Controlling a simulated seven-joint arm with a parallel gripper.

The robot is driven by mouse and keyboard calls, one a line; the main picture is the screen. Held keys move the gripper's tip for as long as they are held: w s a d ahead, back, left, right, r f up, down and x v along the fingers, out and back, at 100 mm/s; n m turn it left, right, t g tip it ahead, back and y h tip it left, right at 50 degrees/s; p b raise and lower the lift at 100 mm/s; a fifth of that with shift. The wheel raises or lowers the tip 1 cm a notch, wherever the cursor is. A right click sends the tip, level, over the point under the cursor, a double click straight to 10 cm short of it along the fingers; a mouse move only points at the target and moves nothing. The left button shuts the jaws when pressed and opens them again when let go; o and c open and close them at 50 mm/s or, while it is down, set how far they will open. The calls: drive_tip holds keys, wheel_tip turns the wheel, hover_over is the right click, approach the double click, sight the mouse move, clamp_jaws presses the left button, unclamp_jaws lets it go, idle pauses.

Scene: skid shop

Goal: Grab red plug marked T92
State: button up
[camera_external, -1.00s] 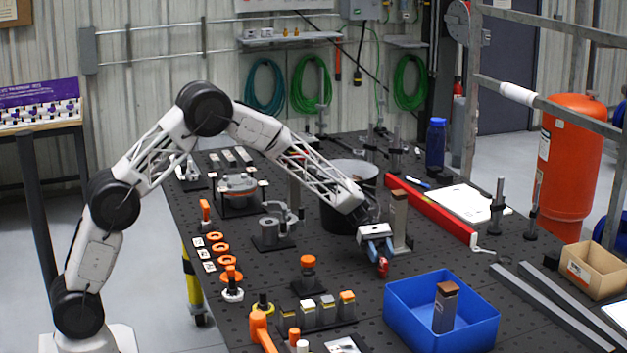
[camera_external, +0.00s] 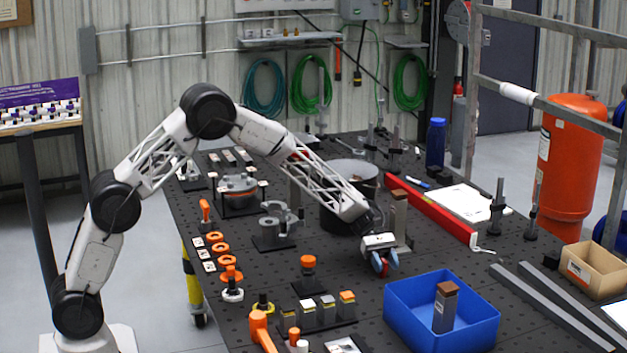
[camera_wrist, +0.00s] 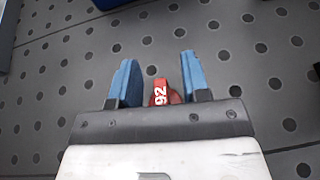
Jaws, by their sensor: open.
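The red plug (camera_wrist: 161,93) stands between the two blue fingers of my gripper (camera_wrist: 155,80) in the wrist view. White digits "92" show on it; the rest of its marking is hidden by the gripper body. In the external view my gripper (camera_external: 384,264) is low over the black table, and a bit of the red plug (camera_external: 378,264) shows beside the blue fingers. My gripper is open.
A blue bin (camera_external: 410,318) holding a grey block with a brown top (camera_external: 445,305) stands in front of my gripper. A tall grey post with a brown top (camera_external: 399,215) stands close behind it. An orange-capped piece (camera_external: 308,270) is to the left. Table around the plug is bare.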

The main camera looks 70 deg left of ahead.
sight(386, 262)
clamp_jaws()
idle(0.3)
drive_tip(key=shift+r, duration=0.8)
wheel_tip(386, 262, up, 2)
drive_tip(key=s+a+r, duration=0.1)
drive_tip(key=s+a, duration=0.1)
drive_tip(key=s, duration=1.4)
drive_tip(key=shift+r, duration=0.2)
drive_tip(key=shift+a, duration=0.1)
